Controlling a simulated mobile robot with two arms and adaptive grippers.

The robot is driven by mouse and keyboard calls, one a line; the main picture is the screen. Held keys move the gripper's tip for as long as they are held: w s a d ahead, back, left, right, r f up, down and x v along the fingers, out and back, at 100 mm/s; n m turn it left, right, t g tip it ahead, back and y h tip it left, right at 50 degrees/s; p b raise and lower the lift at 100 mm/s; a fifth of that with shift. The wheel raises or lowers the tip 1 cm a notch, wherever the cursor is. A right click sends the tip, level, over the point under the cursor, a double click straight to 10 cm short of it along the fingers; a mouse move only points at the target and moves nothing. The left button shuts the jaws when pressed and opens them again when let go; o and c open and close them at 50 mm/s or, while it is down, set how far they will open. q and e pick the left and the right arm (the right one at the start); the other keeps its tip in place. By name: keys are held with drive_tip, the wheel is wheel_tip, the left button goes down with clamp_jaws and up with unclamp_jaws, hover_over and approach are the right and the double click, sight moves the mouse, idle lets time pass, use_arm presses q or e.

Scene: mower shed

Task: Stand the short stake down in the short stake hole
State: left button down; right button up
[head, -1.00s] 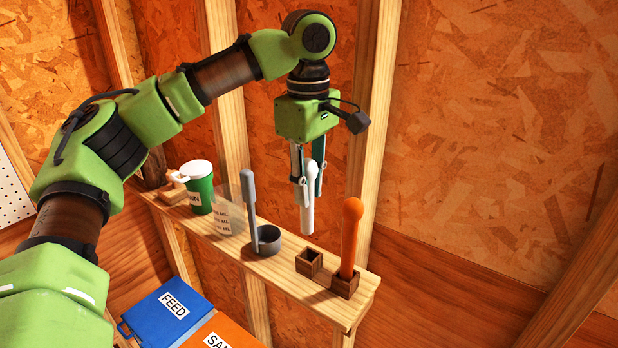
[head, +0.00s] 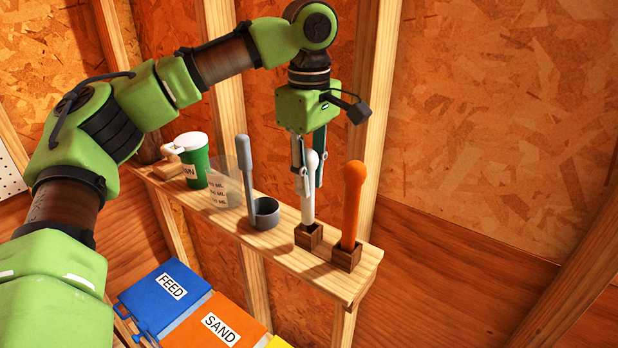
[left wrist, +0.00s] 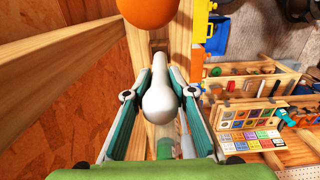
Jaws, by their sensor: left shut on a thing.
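The white stake (head: 308,205), with a rounded knob on top, stands nearly upright in my left gripper (head: 310,183). The gripper is shut on its upper part, with a finger on each side. The stake's lower end is at the opening of the left small wooden block (head: 308,237) on the shelf; that end is hidden by the block's rim, so I cannot tell how deep it sits. In the left wrist view, the white stake's knob (left wrist: 160,103) shows between the fingers. My right gripper is not in view.
An orange stake (head: 351,205) stands in the block (head: 346,257) just right. Further left on the shelf (head: 275,244) are a grey cup (head: 265,214) with a grey rod-like piece (head: 246,175), a clear measuring cup (head: 222,184) and a green container (head: 193,160). FEED (head: 170,287) and SAND (head: 221,325) boxes lie below.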

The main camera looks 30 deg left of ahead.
sight(309, 198)
use_arm(q)
drive_tip(key=shift+f, duration=2.35)
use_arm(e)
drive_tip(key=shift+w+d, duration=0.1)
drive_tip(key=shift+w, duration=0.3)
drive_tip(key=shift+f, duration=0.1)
use_arm(q)
drive_tip(key=c, duration=1.6)
unclamp_jaws()
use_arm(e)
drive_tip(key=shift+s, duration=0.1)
